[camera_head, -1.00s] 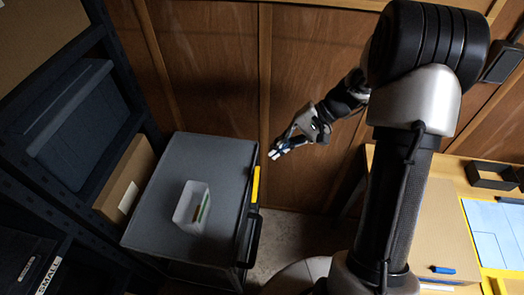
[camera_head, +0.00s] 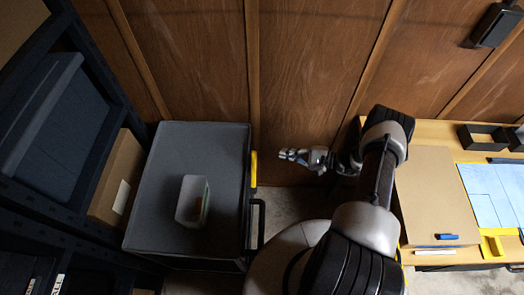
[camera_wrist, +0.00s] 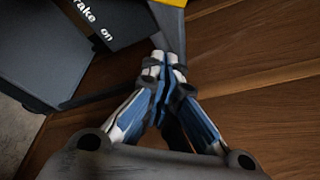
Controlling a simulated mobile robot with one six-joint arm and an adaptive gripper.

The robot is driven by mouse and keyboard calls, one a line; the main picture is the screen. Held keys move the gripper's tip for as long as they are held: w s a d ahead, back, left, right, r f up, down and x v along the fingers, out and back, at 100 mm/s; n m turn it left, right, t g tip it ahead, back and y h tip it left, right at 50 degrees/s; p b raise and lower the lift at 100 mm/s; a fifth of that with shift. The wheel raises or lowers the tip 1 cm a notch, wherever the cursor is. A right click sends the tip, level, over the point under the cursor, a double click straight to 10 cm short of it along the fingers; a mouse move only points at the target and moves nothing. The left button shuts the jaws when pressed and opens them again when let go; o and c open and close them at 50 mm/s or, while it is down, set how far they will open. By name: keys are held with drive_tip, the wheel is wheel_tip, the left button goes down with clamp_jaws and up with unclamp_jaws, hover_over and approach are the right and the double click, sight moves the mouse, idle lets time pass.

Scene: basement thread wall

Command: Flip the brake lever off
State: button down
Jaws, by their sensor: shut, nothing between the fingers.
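The grey cart (camera_head: 190,245) stands left of my arm. A yellow piece (camera_head: 254,168), probably the brake lever, is on its right edge; I cannot tell its exact position. In the wrist view a yellow edge (camera_wrist: 172,3) shows at the top, beside a grey bar (camera_wrist: 170,28). A dark panel (camera_wrist: 95,28) there carries the partly cut-off words "rake on". My gripper (camera_head: 286,155) is shut and empty, pointing left, a little right of the yellow piece. In the wrist view its fingertips (camera_wrist: 157,66) overlap the lower end of the grey bar; I cannot tell whether they touch.
A translucent bin (camera_head: 191,201) sits on the cart top. A black handle (camera_head: 258,222) sticks out from its right side. A shelf with boxes (camera_head: 117,185) stands at the left, a wooden wall (camera_head: 310,70) behind, and a workbench (camera_head: 425,195) at the right.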

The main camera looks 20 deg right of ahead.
drive_tip(key=shift+f, duration=0.15)
drive_tip(key=b+x, duration=0.1)
drive_tip(key=x, duration=0.9)
drive_tip(key=s+r, duration=0.1)
drive_tip(key=s+a+r, duration=0.1)
drive_tip(key=s, duration=0.1)
drive_tip(key=shift+r+p, duration=0.35)
drive_tip(key=shift+p, duration=0.05)
wheel_tip(320, 180, up, 5)
drive_tip(key=n+t+p, duration=0.2)
drive_tip(key=n+p, duration=0.1)
drive_tip(key=n, duration=0.2)
hover_over(254, 172)
drive_tip(key=v, duration=0.3)
drive_tip(key=shift+s+y, duration=0.1)
drive_tip(key=shift+y, duration=0.3)
